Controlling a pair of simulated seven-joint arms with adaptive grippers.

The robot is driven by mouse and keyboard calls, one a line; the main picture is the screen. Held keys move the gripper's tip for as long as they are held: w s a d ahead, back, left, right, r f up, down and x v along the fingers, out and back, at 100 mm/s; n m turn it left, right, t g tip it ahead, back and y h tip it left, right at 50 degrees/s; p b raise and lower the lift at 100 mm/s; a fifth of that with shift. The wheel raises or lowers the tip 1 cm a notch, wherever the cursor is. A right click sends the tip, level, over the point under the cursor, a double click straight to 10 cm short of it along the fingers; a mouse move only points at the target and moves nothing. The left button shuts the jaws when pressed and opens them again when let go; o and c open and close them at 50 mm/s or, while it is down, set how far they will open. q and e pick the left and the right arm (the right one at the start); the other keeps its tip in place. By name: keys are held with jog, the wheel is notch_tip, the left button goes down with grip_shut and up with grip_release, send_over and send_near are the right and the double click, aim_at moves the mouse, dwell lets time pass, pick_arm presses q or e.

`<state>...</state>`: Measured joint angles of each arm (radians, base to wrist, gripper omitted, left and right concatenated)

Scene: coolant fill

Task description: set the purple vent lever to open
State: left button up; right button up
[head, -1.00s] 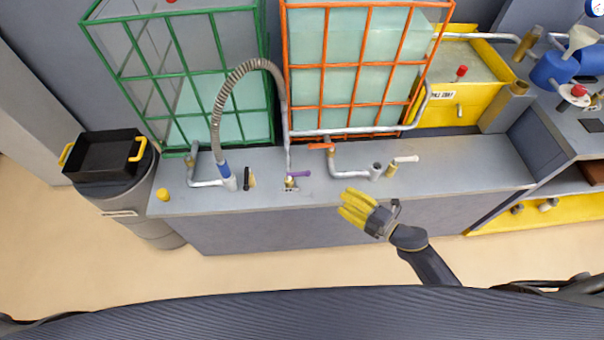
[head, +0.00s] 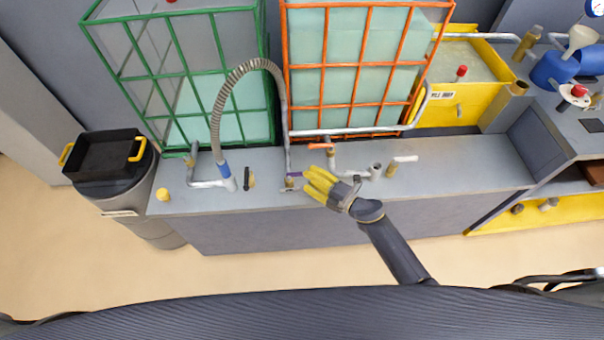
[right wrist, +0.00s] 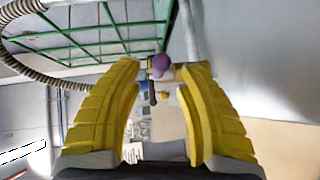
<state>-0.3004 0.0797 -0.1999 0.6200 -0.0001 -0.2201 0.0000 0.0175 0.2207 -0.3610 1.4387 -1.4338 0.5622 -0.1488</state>
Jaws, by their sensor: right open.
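The purple vent lever (head: 294,175) sits on a small brass valve on the bench, just left of my right gripper in the head view. Its left part shows there; the fingers partly cover the rest. My right gripper (head: 312,186) has yellow fingers, open and empty, pointing left toward the lever. In the right wrist view the lever's rounded purple end (right wrist: 161,64) lies ahead, between and just beyond the open fingertips (right wrist: 155,78). No contact shows. My left gripper is in neither view.
The orange-caged tank (head: 362,70) stands behind the valves, with an orange lever (head: 321,146) close behind my fingers. A grey corrugated hose (head: 217,110) arches left of the purple lever. A white-handled valve (head: 404,159) stands to the right. The bench front (head: 440,180) is bare.

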aim_at(302, 172)
jog(key=shift+x, duration=1.8)
jog(key=shift+c, duration=0.6)
grip_shut()
